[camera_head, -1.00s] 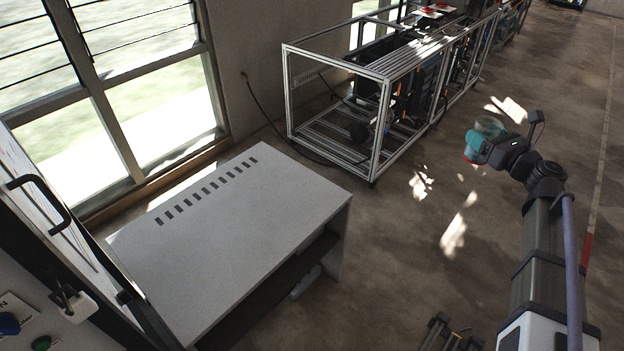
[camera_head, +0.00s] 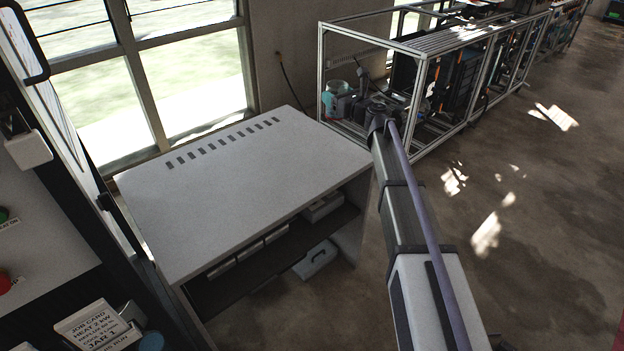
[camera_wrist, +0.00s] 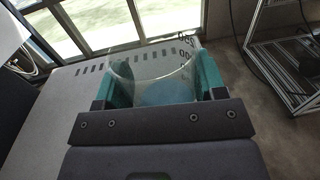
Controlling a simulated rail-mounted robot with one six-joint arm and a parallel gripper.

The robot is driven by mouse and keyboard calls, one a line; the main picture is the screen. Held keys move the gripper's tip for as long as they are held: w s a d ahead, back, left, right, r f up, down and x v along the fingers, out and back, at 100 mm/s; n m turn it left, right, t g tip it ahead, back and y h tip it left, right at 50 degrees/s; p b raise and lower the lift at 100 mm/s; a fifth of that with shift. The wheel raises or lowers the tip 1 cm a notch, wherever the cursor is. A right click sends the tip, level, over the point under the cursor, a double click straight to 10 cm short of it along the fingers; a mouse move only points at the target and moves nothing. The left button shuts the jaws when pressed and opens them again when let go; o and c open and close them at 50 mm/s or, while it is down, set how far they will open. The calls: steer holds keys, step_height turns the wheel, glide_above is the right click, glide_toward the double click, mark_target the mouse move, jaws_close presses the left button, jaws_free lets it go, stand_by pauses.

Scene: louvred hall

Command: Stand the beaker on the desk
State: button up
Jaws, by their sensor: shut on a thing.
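The beaker (camera_wrist: 150,72) is clear glass with something blue showing through it and dark marks near its rim. In the wrist view my gripper (camera_wrist: 160,88) is shut on it, with one teal finger on each side. In the head view the beaker (camera_head: 341,88) and my gripper (camera_head: 333,104) look small, just beyond the far right corner of the desk. The desk (camera_head: 230,190) has a pale, bare top with a row of dark slots along its back. The beaker appears held above desk height; its base is hidden in the wrist view.
A metal frame rack (camera_head: 465,85) with equipment stands behind and right of the desk. Windows (camera_head: 150,70) run behind it. A dark panel with a handle and a job card (camera_head: 95,325) stand at left. The desk's lower shelf (camera_head: 270,255) holds boxes.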

steer(key=w+d+f+m+t+h+b, duration=0.25)
steer(key=w+d+f+h+b, duration=0.3)
steer(key=w+f+b, duration=0.4)
steer(key=shift+m+y, duration=0.35)
steer(key=shift+m, duration=0.1)
steer(key=f+b, duration=0.3)
steer(key=f, duration=0.1)
steer(key=f+b, duration=0.3)
steer(key=f, duration=0.1)
steer(key=f+b, duration=0.3)
steer(key=f, duration=0.2)
steer(key=shift+d, duration=0.3)
steer(key=shift+r, duration=0.35)
steer(key=shift+f, duration=0.3)
steer(key=o, duration=1.1)
steer(key=shift+r, duration=0.1)
